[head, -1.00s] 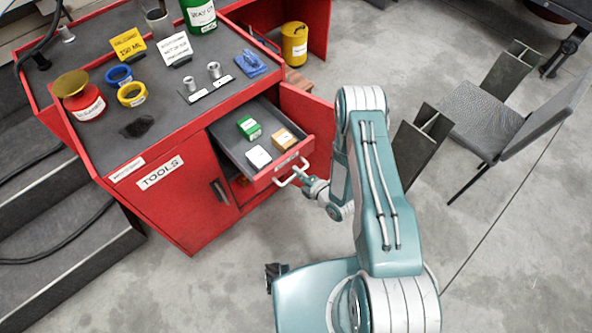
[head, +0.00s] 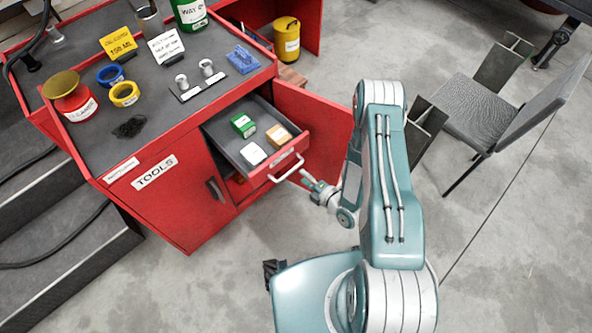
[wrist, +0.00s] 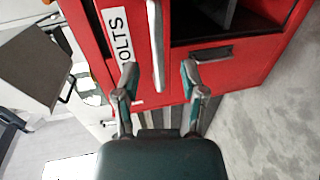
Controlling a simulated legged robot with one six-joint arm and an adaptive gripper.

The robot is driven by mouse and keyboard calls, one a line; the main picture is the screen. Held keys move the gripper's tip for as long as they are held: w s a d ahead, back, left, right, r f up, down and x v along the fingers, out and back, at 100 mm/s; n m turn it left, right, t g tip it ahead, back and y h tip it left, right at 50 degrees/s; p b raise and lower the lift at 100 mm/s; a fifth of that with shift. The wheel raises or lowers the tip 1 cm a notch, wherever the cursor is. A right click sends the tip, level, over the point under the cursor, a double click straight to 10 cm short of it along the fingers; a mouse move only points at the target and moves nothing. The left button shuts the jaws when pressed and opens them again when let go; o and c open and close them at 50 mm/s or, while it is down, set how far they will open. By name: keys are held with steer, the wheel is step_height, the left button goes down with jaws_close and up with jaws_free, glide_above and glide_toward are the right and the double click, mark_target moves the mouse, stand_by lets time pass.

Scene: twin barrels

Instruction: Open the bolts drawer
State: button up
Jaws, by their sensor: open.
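The drawer (head: 229,144) is pulled out of the red workbench, with a green box (head: 243,125), an orange box (head: 278,136) and a white box (head: 253,154) inside. Its pale bar handle (head: 287,168) crosses the red front. In the wrist view, the handle (wrist: 156,45) stands upright in the picture beside a label ending in "OLTS" (wrist: 117,36). My gripper (head: 306,179) is just off the handle, to its lower right. In the wrist view my gripper (wrist: 159,72) has its fingers spread, with the handle ahead between them and nothing held.
An open red cabinet door (head: 315,135) stands right of the drawer. The bench top (head: 150,95) holds rings, bolts and signs. A chair (head: 490,115) and dark metal beams (head: 425,130) stand to the right. Concrete floor in front is clear.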

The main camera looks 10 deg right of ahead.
steer(key=v, duration=0.6)
steer(key=shift+d, duration=0.1)
stand_by(0.3)
steer(key=w+d+r+m+g+h, duration=0.3)
steer(key=w+d+r+h, duration=0.15)
steer(key=w+r, duration=0.55)
steer(key=w+d+r+m+h, duration=0.1)
steer(key=d+r+m+h, duration=0.15)
steer(key=r, duration=0.45)
steer(key=d+r+m+h, duration=0.1)
steer(key=r+m, duration=0.3)
steer(key=r, duration=0.4)
steer(key=s+a+r+m+g+h, duration=0.2)
steer(key=s+a+r+m+g, duration=0.15)
steer(key=s+r+m, duration=1.1)
steer(key=s+a+r, duration=0.1)
steer(key=s+r, duration=0.2)
steer(key=s, duration=0.2)
steer(key=s+a+r+y, duration=0.1)
steer(key=s+a+r, duration=0.1)
steer(key=s, duration=0.3)
steer(key=shift+a+r+m+g, duration=0.35)
steer(key=shift+r+m+g, duration=0.05)
steer(key=shift+r+g, duration=0.05)
